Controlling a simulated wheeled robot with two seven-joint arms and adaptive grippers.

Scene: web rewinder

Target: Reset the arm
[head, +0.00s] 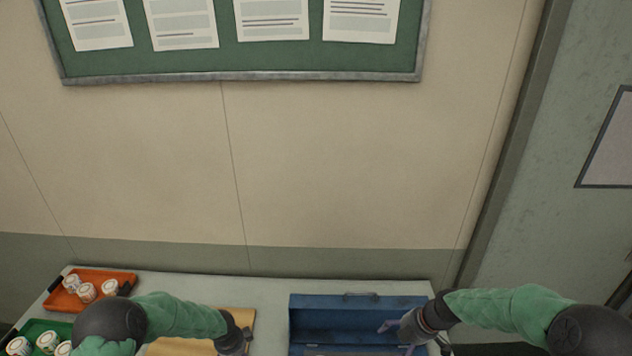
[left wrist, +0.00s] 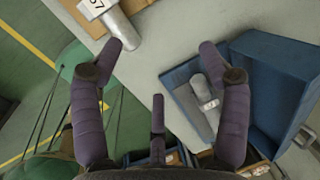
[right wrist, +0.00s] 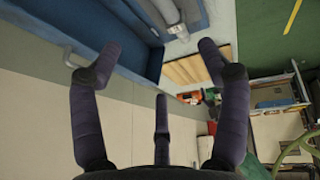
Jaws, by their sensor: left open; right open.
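My left gripper (head: 238,340) hangs over the table near the tan board at the bottom edge of the head view. In the left wrist view its purple fingers (left wrist: 168,60) are spread with nothing between them. My right gripper (head: 398,332) is at the right part of the open blue box, in front of it or over it; I cannot tell which. In the right wrist view its fingers (right wrist: 148,68) are spread and empty. Both arms reach forward, green-sleeved, from the lower corners. Part of the left gripper is cut off below the head view.
The blue box (head: 315,303) stands open on the table (head: 180,282); a grey cylinder (left wrist: 203,92) lies in it. An orange tray (head: 122,276) and a green tray (head: 35,328) hold white rolls. A wall stands behind.

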